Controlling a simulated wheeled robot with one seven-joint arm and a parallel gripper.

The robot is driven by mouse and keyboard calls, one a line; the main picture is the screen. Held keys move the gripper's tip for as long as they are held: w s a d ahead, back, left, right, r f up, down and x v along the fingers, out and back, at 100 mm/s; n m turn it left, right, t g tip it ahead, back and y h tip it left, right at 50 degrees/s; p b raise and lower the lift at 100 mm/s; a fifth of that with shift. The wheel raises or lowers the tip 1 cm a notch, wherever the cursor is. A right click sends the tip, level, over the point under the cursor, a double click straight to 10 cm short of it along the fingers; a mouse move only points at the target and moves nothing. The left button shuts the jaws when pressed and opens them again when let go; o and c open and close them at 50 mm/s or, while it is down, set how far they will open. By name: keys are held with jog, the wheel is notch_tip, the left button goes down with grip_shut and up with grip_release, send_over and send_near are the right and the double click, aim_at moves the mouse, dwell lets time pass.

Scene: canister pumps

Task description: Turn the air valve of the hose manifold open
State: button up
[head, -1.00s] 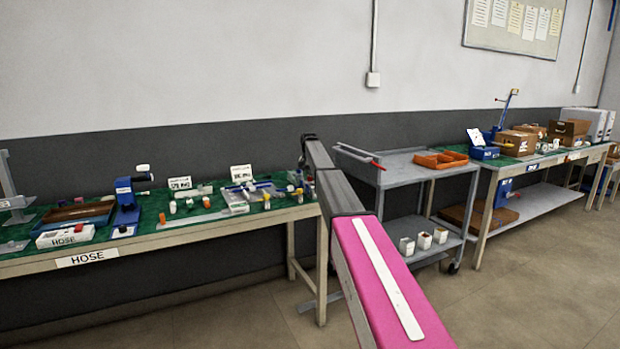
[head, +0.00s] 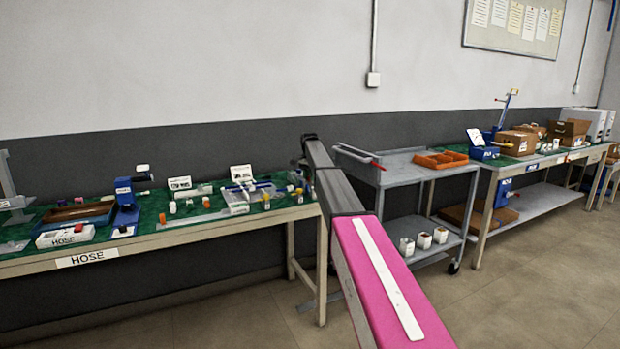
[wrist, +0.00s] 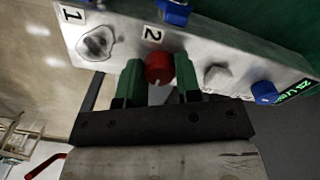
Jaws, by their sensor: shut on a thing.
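A pale metal panel (wrist: 125,40), which looks like the hose manifold, fills the upper part of the wrist view, with labels 1 and 2 on it. A red knob (wrist: 159,68) with a small pale mark on its edge sits below label 2. My gripper (wrist: 159,80) has its two green fingers on either side of this red knob and is shut on it. A whitish knob (wrist: 218,78) and a blue knob (wrist: 264,92) stand to the right on the same panel. In the head view my own arm hides the gripper and the panel.
A green display (wrist: 298,90) is at the panel's right end. The HOSE bench (head: 180,236) carries a blue press (head: 126,205), a white HOSE box (head: 65,236) and several small parts. A grey cart (head: 408,172) stands just right of my arm.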

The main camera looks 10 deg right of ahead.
jog(key=o, duration=0.6)
jog(key=shift+r, duration=0.1)
notch_tip(320, 180, up, 11)
jog(key=shift+w+a+f, duration=0.1)
jog(key=shift+f, duration=0.05)
dwell(0.3)
